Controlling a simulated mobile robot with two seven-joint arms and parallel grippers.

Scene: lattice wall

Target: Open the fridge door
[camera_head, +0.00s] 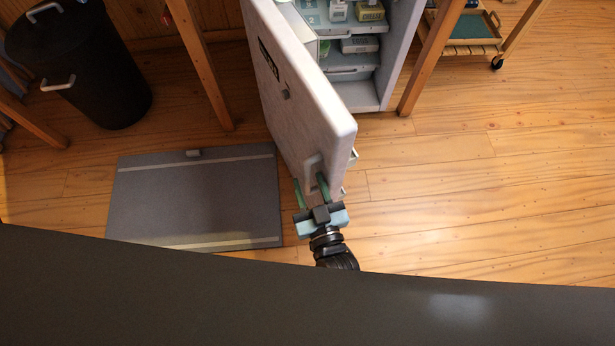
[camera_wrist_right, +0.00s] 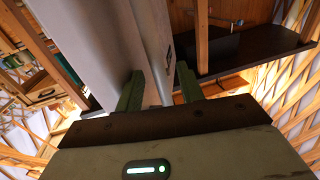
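The fridge door (camera_head: 300,100), pale grey, stands swung wide out from the fridge (camera_head: 400,50), whose shelves and boxes show. Its grey handle (camera_head: 313,167) is near the door's free end. My right gripper (camera_head: 311,188) is at the handle, its green fingers spread apart, one on each side of it. In the right wrist view the two green fingers (camera_wrist_right: 159,88) are also apart, with the door (camera_wrist_right: 95,40) and a pale handle bar running up between them. Contact with the handle cannot be told. My left gripper is not in view.
A dark grey mat or panel (camera_head: 195,200) lies on the floor left of the door. A black bin (camera_head: 85,65) stands at the far left, near wooden posts. A wheeled wooden cart (camera_head: 475,30) is at the back right. The wood floor at right is clear.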

